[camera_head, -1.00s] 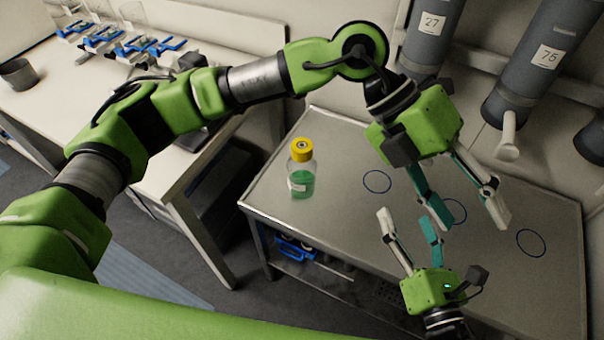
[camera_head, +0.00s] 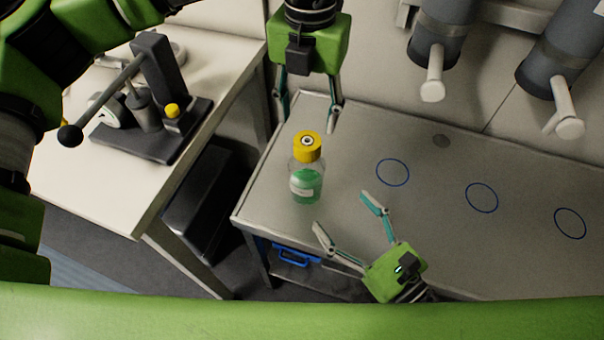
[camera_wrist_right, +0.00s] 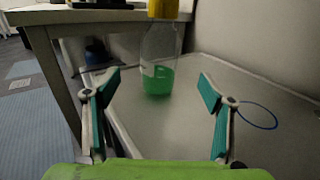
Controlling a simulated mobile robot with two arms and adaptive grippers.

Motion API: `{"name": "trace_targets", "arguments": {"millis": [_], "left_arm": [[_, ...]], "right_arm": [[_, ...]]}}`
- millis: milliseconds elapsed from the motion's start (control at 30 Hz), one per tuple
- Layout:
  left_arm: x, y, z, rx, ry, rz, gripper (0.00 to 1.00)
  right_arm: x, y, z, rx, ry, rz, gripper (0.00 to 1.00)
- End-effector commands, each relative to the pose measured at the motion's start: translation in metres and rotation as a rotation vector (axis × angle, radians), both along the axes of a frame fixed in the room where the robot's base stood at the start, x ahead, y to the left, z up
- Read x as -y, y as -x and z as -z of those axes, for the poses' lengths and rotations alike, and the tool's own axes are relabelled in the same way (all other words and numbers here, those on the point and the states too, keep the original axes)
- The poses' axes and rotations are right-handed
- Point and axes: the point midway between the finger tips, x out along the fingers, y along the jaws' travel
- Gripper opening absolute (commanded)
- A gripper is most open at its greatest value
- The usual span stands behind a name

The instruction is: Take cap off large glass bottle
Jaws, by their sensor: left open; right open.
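The large glass bottle (camera_head: 307,180) stands upright on the grey metal table near its left end, with green liquid inside. Its yellow cap (camera_head: 308,146) is on top. My left gripper (camera_head: 307,118) is open and empty, pointing down just behind and above the bottle, apart from it. My right gripper (camera_head: 341,211) is open and empty in front and to the right of the bottle, its fingers pointing towards it. In the right wrist view the bottle (camera_wrist_right: 159,62) stands beyond and between the open fingers, and the cap (camera_wrist_right: 163,8) is cut by the top edge.
The metal table (camera_head: 440,250) has several blue circles, and its surface right of the bottle is clear. A white bench (camera_head: 90,185) at the left carries a dark lever device (camera_head: 150,115). Grey cylinders (camera_head: 445,35) hang on the wall behind the table.

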Motion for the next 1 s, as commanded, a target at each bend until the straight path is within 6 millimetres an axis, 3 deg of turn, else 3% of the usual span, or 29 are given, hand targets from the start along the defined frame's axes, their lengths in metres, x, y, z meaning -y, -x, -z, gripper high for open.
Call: {"name": "trace_targets", "arguments": {"millis": [600, 1000], "left_arm": [[0.000, 0.000, -0.001, -0.002, 0.002, 0.000, 0.50], [0.000, 0.000, -0.001, -0.001, 0.002, 0.000, 0.50]], "right_arm": [[-0.064, -0.088, -0.003, 0.005, 0.001, -0.001, 0.75], [-0.079, -0.107, -0.001, 0.001, 0.001, 0.002, 0.75]]}}
